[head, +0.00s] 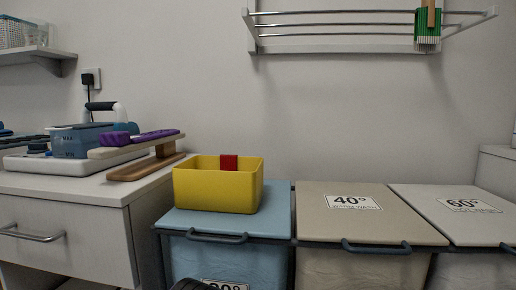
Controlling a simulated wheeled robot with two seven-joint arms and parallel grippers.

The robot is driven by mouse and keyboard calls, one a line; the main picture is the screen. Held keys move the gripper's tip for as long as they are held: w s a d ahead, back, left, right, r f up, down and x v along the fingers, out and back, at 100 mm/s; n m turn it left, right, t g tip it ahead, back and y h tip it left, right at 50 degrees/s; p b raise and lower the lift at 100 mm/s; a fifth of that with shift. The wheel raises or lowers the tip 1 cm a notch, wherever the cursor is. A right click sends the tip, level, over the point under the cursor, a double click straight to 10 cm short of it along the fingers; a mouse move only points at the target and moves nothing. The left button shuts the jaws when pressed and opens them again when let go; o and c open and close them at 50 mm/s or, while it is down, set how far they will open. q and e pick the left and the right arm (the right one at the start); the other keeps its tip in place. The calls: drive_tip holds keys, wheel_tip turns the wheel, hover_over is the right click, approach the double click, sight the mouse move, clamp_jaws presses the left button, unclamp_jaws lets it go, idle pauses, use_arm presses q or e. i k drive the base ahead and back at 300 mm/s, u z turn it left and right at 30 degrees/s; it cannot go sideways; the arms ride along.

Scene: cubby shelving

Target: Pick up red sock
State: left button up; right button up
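A small red piece (228,162) shows inside the yellow open-topped bin (216,192), at its back wall. Its top edge is about level with the bin's back rim, and its lower part is hidden by the bin's front wall. I cannot tell whether it is the red sock; no other red item shows. The yellow bin stands on the blue-lidded hamper at the left of the row. Neither gripper can be made out. A dark rounded shape at the bottom edge may be part of my own arm.
The blue hamper lid (277,209) stands beside beige bins marked 40° (355,202) and 60° (468,206). At left, a counter (60,188) holds a blue container (82,140) and a small ironing board (148,155) with a purple item (119,138). A wall rack (340,25) hangs above.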

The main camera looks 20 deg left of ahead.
sight(227, 162)
drive_tip(key=z, duration=1.05)
drive_tip(key=k, duration=0.85)
drive_tip(key=u, duration=1.05)
drive_tip(key=i, duration=0.5)
drive_tip(key=u, duration=0.1)
